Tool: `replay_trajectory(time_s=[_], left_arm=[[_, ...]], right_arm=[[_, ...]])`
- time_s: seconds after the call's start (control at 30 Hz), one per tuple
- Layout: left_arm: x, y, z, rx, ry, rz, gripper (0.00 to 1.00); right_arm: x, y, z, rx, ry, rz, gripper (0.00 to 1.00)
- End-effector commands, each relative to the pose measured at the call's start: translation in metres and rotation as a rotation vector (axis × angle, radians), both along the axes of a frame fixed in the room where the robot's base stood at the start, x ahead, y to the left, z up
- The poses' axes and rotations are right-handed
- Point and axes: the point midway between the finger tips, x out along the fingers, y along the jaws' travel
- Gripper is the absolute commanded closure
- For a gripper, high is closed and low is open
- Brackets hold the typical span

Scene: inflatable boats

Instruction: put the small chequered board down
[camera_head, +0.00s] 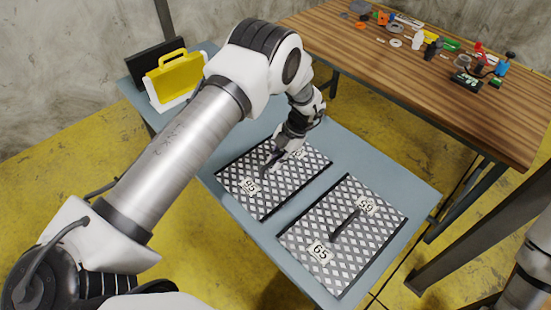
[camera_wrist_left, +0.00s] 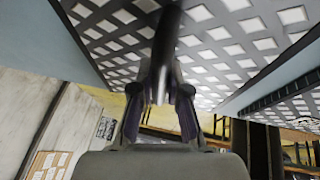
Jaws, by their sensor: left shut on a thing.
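The chequered board (camera_head: 285,190) in my left gripper is black and white with a number tag at its near left end. It lies flat at the blue-grey table's (camera_head: 372,160) surface; I cannot tell if there is a small gap under it. My left gripper (camera_head: 279,156) is shut on its dark handle, which stands between the fingers in the wrist view (camera_wrist_left: 160,85). The gripper hides the board's far part. A second chequered board (camera_head: 315,225) with a dark handle and two number tags lies to the right. My right gripper is not in view.
A yellow and white case (camera_head: 178,78) and a black case (camera_head: 150,60) stand at the table's far left end. A wooden table (camera_head: 440,95) with tools and small parts is behind. A narrow bare strip separates the boards; the table's right end is clear.

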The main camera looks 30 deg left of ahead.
Motion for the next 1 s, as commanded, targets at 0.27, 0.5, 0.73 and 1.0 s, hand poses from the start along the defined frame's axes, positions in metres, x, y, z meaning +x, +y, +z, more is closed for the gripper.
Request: replay_trajectory(time_s=[0.27,0.5,0.73,1.0], left_arm=[[0.000,0.000,-0.002,0.000,0.000,0.000,0.60],[0.000,0.000,0.001,0.000,-0.001,0.000,0.60],[0.012,-0.011,0.032,0.001,-0.006,-0.001,0.60],[0.022,-0.022,0.080,0.001,0.000,-0.001,0.60]], right_arm=[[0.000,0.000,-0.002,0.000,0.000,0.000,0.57],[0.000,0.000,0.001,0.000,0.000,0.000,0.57],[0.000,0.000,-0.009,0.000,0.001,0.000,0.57],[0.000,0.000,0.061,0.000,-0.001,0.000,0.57]])
